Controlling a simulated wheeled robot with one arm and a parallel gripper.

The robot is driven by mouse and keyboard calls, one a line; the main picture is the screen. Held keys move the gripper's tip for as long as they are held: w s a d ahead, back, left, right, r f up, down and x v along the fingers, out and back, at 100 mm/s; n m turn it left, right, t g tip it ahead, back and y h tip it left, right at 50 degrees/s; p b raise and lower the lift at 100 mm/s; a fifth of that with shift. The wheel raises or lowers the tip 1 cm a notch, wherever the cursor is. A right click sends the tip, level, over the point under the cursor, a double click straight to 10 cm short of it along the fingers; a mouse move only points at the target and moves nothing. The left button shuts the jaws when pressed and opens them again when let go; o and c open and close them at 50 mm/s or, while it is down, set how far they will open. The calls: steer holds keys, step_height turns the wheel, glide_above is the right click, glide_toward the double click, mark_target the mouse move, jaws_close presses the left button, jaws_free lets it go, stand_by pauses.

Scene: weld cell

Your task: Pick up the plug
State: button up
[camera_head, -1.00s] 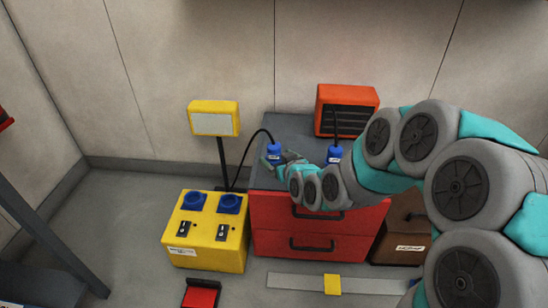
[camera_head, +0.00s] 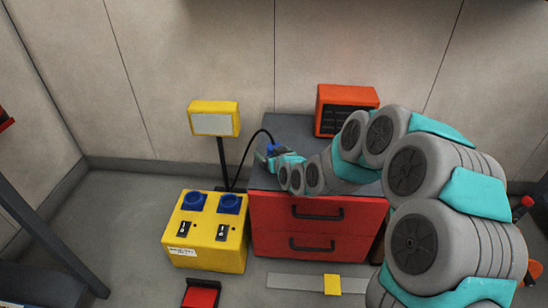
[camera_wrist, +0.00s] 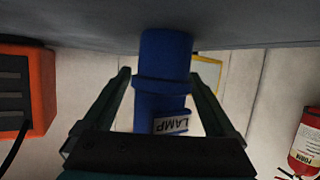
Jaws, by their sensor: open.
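A blue plug (camera_wrist: 163,80) with a white LAMP label stands between the two fingers of my gripper (camera_wrist: 160,84) in the wrist view. The fingers are apart, one on each side; I cannot tell whether either touches it. In the head view the plug (camera_head: 271,148) is on the grey top of the red drawer cabinet, partly hidden by my gripper (camera_head: 264,155). A black cable arcs from it down toward the yellow lamp and socket box.
The yellow box (camera_head: 207,235) with two blue sockets stands left of the red cabinet (camera_head: 319,243), below the yellow lamp (camera_head: 214,119). An orange heater-like box (camera_head: 345,96) sits at the cabinet's back right. A fire extinguisher (camera_wrist: 305,145) shows at the wrist view's right.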

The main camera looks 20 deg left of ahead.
jaws_close()
stand_by(0.6)
